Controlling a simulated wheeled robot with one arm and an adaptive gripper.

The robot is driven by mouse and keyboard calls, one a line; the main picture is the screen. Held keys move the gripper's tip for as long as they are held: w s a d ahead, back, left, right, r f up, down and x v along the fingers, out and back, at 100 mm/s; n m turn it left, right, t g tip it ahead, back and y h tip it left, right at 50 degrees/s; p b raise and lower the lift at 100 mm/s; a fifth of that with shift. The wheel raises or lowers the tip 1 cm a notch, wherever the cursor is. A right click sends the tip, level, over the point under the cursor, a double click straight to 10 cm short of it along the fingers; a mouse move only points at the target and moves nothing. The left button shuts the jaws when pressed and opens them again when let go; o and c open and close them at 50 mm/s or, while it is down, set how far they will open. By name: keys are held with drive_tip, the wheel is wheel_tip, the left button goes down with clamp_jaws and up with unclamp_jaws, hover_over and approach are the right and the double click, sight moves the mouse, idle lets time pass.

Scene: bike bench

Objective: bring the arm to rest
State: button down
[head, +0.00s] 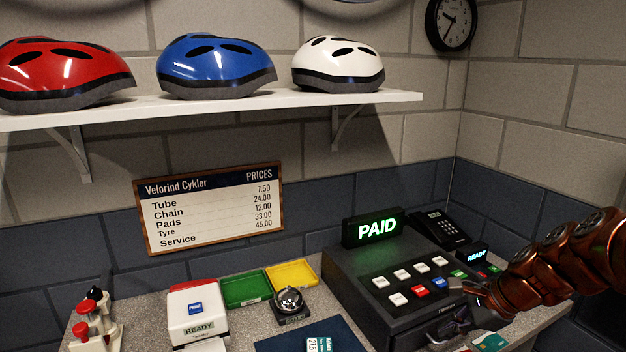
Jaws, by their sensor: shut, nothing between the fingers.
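My arm reaches in from the right edge in the head view, its copper-coloured links over the right end of the counter. My gripper (462,310) is shut and empty, low in front of the black cash register (350,285). It overlaps the register's right front in the picture; I cannot tell whether it touches. The register's display (375,228) glows green with "PAID". Part of the register's front is hidden behind my gripper.
A small terminal reading "READY" (474,255) and a phone (440,229) stand near my arm. A white printer (196,312), green tray (245,289), yellow tray (292,275) and bell (289,301) crowd the counter. A helmet shelf (230,108) hangs above.

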drive_tip(key=s+a+n+g+h, duration=0.2)
drive_tip(key=s+a+n+g, duration=0.2)
drive_tip(key=s+a+n, duration=0.8)
drive_tip(key=s+d+f+n+g+h, duration=0.1)
drive_tip(key=s+n+h, duration=0.2)
drive_tip(key=s+n, duration=0.4)
drive_tip(key=s, duration=0.9)
drive_tip(key=shift+s+d+f+g, duration=0.15)
drive_tip(key=shift+f+g, duration=0.1)
drive_tip(key=shift+g, duration=0.05)
